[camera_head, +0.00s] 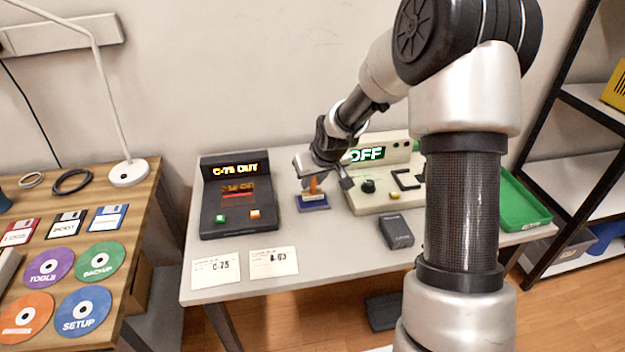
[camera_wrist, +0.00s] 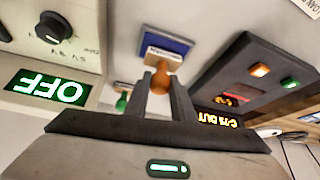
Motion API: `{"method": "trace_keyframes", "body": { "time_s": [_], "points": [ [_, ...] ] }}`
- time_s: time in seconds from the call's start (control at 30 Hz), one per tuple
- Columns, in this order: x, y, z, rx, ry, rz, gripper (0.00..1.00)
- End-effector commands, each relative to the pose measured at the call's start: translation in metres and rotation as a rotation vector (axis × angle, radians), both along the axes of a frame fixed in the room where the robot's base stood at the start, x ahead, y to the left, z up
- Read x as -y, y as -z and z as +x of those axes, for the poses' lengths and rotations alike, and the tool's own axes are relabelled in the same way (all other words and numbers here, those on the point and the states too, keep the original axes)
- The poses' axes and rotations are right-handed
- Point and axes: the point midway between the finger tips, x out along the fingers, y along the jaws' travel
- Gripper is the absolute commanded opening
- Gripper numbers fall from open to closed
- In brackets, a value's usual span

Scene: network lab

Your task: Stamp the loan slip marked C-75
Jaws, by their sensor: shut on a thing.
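The slip marked C-75 (camera_head: 223,270) lies flat at the front left of the grey table, and no stamp mark can be made out on it. A second slip (camera_head: 273,262), apparently marked B-63, lies just right of it. My gripper (camera_head: 322,180) is shut on the orange handle of a stamp (camera_head: 313,186). The stamp also shows between the fingers in the wrist view (camera_wrist: 160,82), with a pale wooden base. The stamp is upright at the blue ink pad (camera_head: 313,208), also in the wrist view (camera_wrist: 170,40); I cannot tell whether they touch.
A dark console (camera_head: 235,215) reading "C-75 OUT" stands behind the slips. A pale device (camera_head: 385,200) reading "OFF" stands right of the pad. A small dark box (camera_head: 396,233) lies in front of it. A green tray (camera_head: 515,205) is at the right. Disks lie on the wooden table (camera_head: 140,215).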

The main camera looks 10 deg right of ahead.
Motion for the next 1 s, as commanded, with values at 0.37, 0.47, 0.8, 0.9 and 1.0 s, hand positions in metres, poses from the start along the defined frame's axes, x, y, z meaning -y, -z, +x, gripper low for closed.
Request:
{"method": "trace_keyframes", "body": {
  "time_s": [0.37, 0.47, 0.8, 0.9, 1.0],
  "points": [
    [0.0000, 0.0051, 0.0001, 0.000, 0.000, 0.000, 0.08],
    [0.0000, 0.0063, 0.0001, 0.000, 0.000, 0.000, 0.08],
    [0.0000, 0.0092, 0.0001, 0.000, 0.000, 0.000, 0.08],
    [0.0000, 0.0092, 0.0001, 0.000, 0.000, 0.000, 0.08],
    [0.0000, 0.0093, 0.0000, 0.000, 0.000, 0.000, 0.08]
  ]
}}
